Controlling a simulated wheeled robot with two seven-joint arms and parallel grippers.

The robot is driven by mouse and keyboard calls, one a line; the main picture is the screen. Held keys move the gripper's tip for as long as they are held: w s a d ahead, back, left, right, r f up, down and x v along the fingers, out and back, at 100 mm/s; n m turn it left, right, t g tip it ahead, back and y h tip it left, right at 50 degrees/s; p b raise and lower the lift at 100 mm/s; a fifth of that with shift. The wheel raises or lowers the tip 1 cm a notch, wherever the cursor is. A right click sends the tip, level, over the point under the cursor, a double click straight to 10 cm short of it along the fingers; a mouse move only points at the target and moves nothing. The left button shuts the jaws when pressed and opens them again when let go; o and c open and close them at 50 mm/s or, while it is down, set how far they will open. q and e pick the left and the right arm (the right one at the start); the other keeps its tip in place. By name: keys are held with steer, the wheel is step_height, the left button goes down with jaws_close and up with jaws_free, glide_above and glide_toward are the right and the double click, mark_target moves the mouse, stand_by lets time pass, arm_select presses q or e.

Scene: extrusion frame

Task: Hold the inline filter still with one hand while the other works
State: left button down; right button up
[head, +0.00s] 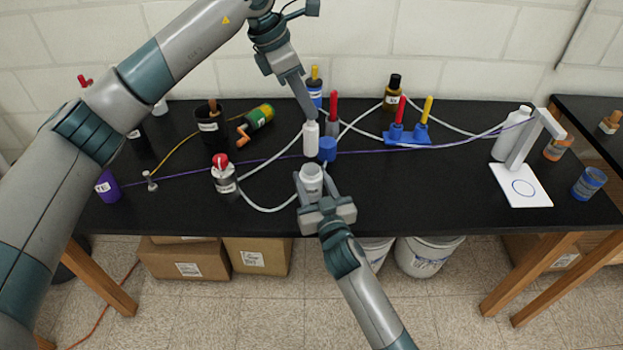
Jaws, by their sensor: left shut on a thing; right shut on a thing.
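My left gripper (308,114) comes down from above and is shut on the top of a slim white cylinder (311,140), which is upright. My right gripper (312,192) reaches in from the front and is shut around a wider pale cup-shaped body (311,177) near the table's front edge. A blue cylindrical part (327,149) stands just right of the white cylinder, close to both grippers. White tubing runs near these parts. I cannot tell for certain which of them is the inline filter. The fingertips' contact is partly hidden.
Behind stand a red-handled tool (333,106), a blue yellow-topped bottle (315,88) and a dark bottle (393,92). A blue stand (408,138) is right, a red-capped jar (223,173) left. A purple cord crosses the black table (420,190), clear at front right.

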arm_select(q)
glide_above(307, 154)
steer(key=w, duration=0.1)
steer(key=shift+f, duration=3.8)
steer(key=c, duration=1.6)
jaws_free()
steer(key=v, duration=1.2)
steer(key=shift+a, duration=0.1)
arm_select(e)
steer(key=o, duration=1.2)
